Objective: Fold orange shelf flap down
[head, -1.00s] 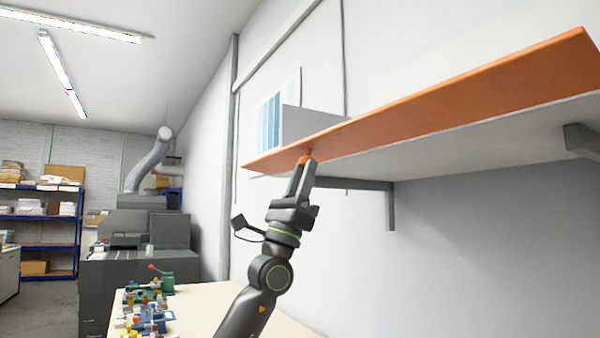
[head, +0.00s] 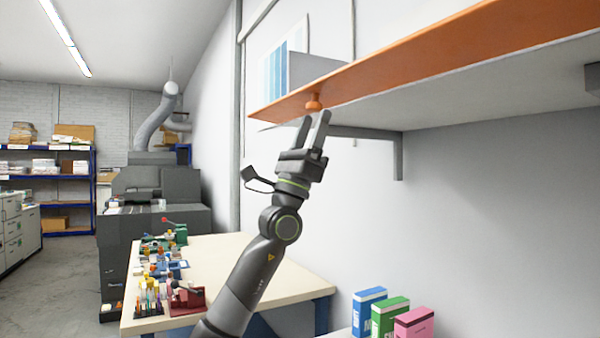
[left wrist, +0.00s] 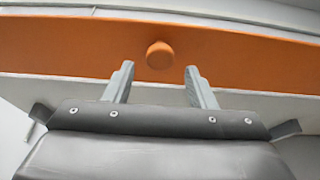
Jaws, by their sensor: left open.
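The orange shelf flap (head: 420,58) runs along the front edge of a pale wall shelf, above my left gripper. A round orange knob (head: 313,101) sticks out from it near its far left end. My left gripper (head: 316,116) is open and empty, with its fingertips just below the knob. In the left wrist view the flap (left wrist: 70,45) spans the picture. There the knob (left wrist: 159,55) lies between the lines of the two open fingers (left wrist: 158,75), a little beyond their tips, and nothing is gripped. My right gripper is out of view.
A grey bracket (head: 398,155) supports the shelf from the wall. Below, a pale table (head: 250,275) carries several small tools. Blue, green and pink boxes (head: 390,313) stand at the lower right.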

